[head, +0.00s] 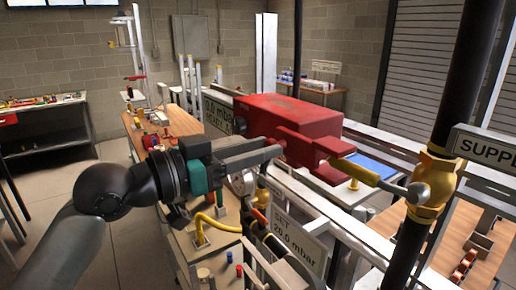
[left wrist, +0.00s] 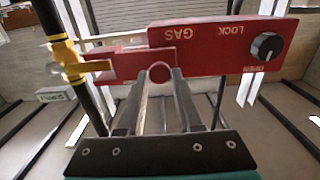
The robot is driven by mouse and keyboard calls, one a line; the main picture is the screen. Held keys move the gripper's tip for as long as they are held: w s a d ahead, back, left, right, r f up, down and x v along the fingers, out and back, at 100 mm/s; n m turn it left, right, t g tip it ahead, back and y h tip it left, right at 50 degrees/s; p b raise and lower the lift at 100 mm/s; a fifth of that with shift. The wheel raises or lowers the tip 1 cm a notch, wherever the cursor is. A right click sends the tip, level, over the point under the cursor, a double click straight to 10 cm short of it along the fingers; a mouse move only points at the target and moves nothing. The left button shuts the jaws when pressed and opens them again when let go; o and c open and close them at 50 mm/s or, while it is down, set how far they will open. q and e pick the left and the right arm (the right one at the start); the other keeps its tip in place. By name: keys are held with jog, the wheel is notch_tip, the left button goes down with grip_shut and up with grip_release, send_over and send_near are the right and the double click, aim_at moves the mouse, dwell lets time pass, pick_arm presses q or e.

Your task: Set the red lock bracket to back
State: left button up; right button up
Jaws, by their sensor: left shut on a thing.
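A large red box (head: 290,117) stands in the middle of the head view. The lower red lock bracket (head: 308,153) sticks out from it toward the yellow valve handle (head: 355,172). The fingers partly cover the bracket. My right gripper is not in view.
A yellow valve body (head: 433,183) sits on a black vertical pipe at the right, under a SUPPLY sign (head: 486,148). White rails and a 20.0 mbar sign (head: 297,240) stand below the box.

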pick_arm(q)
grip_shut()
dwell(0.8)
